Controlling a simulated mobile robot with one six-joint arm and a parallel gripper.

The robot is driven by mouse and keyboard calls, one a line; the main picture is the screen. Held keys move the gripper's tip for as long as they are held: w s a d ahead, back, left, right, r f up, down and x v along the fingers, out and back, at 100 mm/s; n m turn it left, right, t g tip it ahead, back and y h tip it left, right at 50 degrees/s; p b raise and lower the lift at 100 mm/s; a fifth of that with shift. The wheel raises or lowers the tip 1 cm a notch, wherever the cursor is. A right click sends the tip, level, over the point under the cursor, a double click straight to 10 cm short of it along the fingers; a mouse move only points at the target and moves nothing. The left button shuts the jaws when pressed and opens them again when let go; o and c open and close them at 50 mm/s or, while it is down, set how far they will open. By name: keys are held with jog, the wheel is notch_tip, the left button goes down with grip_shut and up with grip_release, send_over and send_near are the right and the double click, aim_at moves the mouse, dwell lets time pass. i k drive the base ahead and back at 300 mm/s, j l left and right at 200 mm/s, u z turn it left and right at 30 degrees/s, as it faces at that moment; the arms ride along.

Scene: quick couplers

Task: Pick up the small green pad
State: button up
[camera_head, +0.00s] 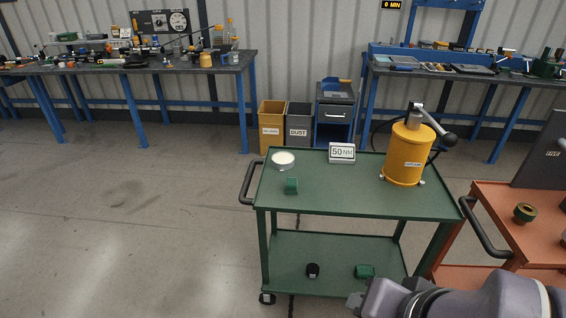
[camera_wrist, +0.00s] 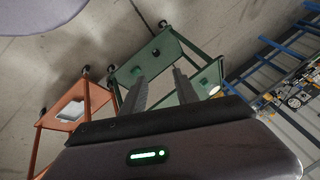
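A small green block-like piece (camera_head: 291,185) stands on the top of the green cart (camera_head: 340,197), near its left front edge. A second green piece (camera_head: 365,271) lies on the cart's lower shelf. I cannot tell for sure which one is the pad. My gripper (camera_wrist: 159,76) is open, its two dark fingers apart with nothing between them. The green cart (camera_wrist: 148,62) shows beyond the fingers in the wrist view, some distance off. In the head view my arm is at the lower right, in front of the cart, and the fingers cannot be made out.
A black round piece (camera_head: 313,270) is on the lower shelf. An orange cart (camera_head: 515,250) stands close right. Floor left is clear.

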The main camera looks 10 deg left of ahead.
aim_at(291, 185)
jog(key=i+j+z, duration=0.4)
jog(key=j, duration=0.2)
jog(key=i+j+z, duration=0.15)
jog(key=j, duration=0.25)
jog(key=i+j+z, duration=0.2)
jog(key=j, duration=0.2)
jog(key=i+j+z, duration=0.2)
jog(key=j, duration=0.2)
jog(key=i+j+z, duration=0.2)
jog(key=j, duration=0.2)
jog(key=k, duration=0.05)
